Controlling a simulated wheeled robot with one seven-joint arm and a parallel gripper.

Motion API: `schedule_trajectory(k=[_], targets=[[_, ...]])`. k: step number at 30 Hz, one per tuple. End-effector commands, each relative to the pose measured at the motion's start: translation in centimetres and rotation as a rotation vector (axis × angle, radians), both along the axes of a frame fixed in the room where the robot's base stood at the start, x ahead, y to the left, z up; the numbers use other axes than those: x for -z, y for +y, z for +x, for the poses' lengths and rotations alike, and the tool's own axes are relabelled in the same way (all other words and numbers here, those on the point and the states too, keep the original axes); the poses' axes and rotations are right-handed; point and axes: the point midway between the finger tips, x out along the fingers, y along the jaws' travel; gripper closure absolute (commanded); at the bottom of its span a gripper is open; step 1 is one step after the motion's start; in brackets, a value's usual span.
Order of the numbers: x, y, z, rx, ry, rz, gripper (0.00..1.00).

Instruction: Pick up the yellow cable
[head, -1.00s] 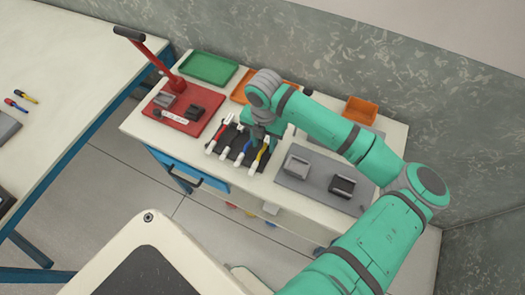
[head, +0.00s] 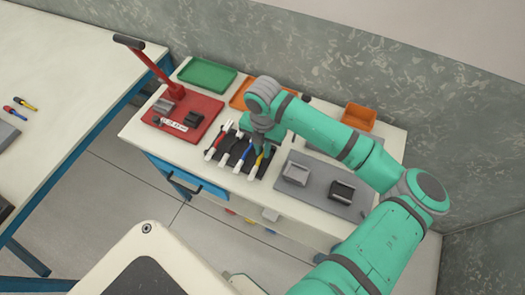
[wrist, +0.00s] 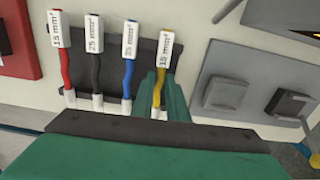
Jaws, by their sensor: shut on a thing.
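The yellow cable (wrist: 158,88) has a white label on its upper end in the wrist view. It is the rightmost of a row of cables at a dark holder (wrist: 110,68), beside the blue cable (wrist: 128,75). My gripper (wrist: 161,88) is shut on the yellow cable, with a green finger on each side of it. In the head view my gripper (head: 264,150) is low over the right end of the row and partly hides the yellow cable (head: 258,161). I cannot tell whether the cable is clear of the holder.
The black cable (wrist: 96,75) and red cable (wrist: 66,75) stand farther left. A grey plate with two blocks (head: 315,194) lies to the right. A red plate with a lever (head: 205,105) lies to the left. Green (head: 208,76) and orange (head: 362,118) trays are behind.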

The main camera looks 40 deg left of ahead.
Motion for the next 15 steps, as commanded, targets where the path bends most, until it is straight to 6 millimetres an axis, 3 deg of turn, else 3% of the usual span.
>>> schedule_trajectory(k=[5,15], targets=[[-2.4,0.1,0.0,-0.001,-0.004,0.002,1.00],[-8.8,-2.6,-5.5,-0.011,-0.002,0.001,1.00]])
